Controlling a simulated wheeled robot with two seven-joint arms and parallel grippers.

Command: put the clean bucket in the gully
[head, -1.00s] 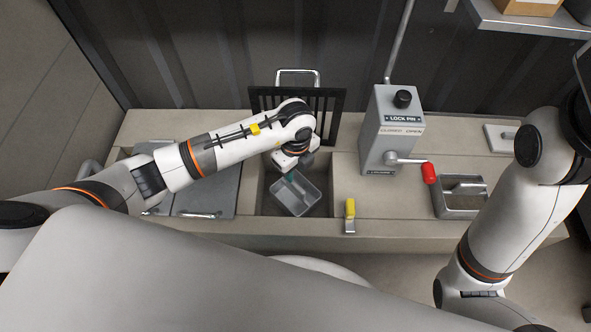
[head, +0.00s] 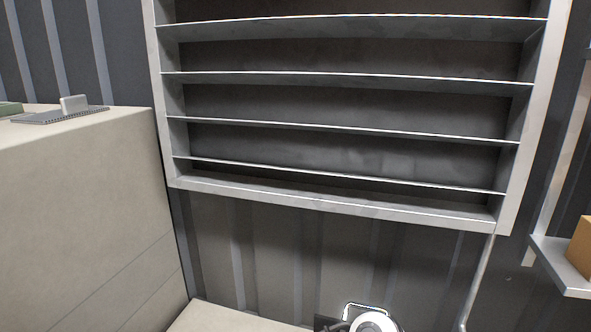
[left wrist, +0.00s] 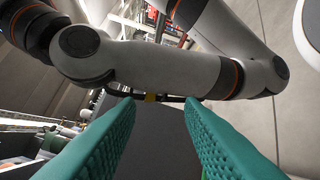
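The bucket and the gully are not in view now; the head view looks above them. My left gripper (left wrist: 160,118) shows in the left wrist view as two green ribbed fingers set wide apart. I see no bucket between them, only a dark grey surface beyond. A white, round part of my arm (head: 372,322) shows at the bottom edge of the head view. My right gripper is not in view.
A large light-grey frame with wide slats (head: 345,125) fills the upper wall. A tall beige block (head: 75,190) stands at the left. A wall shelf (head: 562,268) with an orange-brown box (head: 582,245) is at the right.

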